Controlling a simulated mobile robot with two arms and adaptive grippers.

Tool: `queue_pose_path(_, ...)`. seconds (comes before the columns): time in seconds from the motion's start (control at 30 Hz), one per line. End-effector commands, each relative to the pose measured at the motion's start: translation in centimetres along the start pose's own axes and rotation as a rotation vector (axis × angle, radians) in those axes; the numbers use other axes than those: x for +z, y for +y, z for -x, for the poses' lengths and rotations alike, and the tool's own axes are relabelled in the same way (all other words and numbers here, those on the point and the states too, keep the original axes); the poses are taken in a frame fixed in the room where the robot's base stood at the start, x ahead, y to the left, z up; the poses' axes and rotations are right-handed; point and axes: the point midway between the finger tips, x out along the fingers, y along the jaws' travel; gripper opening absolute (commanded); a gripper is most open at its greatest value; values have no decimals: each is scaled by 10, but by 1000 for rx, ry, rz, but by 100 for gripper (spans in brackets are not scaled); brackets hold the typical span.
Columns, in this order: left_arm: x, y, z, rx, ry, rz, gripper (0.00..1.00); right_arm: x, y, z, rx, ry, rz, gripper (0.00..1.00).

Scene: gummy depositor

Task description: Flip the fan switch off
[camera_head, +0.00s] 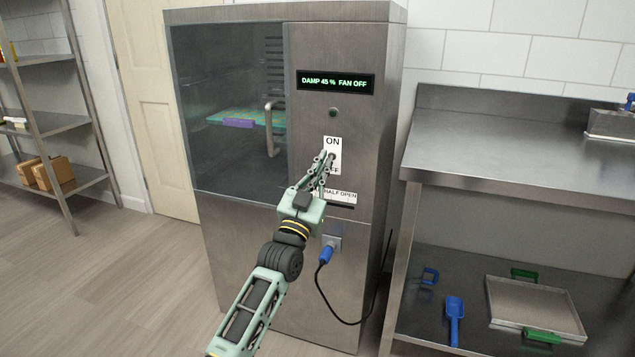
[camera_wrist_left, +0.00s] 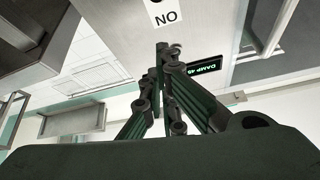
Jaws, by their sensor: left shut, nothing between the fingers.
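The steel cabinet (camera_head: 240,240) has a white ON/OFF label plate (camera_head: 333,142) on its front, right of the glass door. My left gripper (camera_head: 328,158) is in front of this plate, fingers together and empty. The fingers cover the middle of the plate, so the switch lever and its position are hidden in the head view. I cannot tell whether the fingertips touch it. The display (camera_head: 336,82) reads "DAMP 45 % FAN OFF". In the left wrist view the label (camera_wrist_left: 168,13) appears upside down, just beyond the closed fingers (camera_wrist_left: 163,48). My right gripper is not in view.
A door handle (camera_head: 270,130) sticks out left of the plate. Below are a "HALF OPEN" label (camera_head: 341,196) and a blue plug (camera_head: 326,254) with a black cable. A steel table (camera_head: 520,145) stands at the right, with a tray (camera_head: 535,308) and blue scoop (camera_head: 454,318) on its lower shelf.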

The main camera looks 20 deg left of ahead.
Motion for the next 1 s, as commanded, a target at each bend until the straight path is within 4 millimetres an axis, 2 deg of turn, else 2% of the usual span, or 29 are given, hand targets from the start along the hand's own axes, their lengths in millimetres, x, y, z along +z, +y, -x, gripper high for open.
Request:
queue_pose_path(0.1,7,1,23,1,-3,-1,0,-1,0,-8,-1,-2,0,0)
queue_pose_path(0.3,12,2,41,0,0,0,0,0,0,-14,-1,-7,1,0)
queue_pose_path(0.83,14,3,45,2,-5,0,0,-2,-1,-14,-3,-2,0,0)
queue_pose_path(0.93,27,12,57,24,-57,7,0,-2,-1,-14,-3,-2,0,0)
queue_pose_path(1.0,46,25,77,57,-140,17,0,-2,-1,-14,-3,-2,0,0)
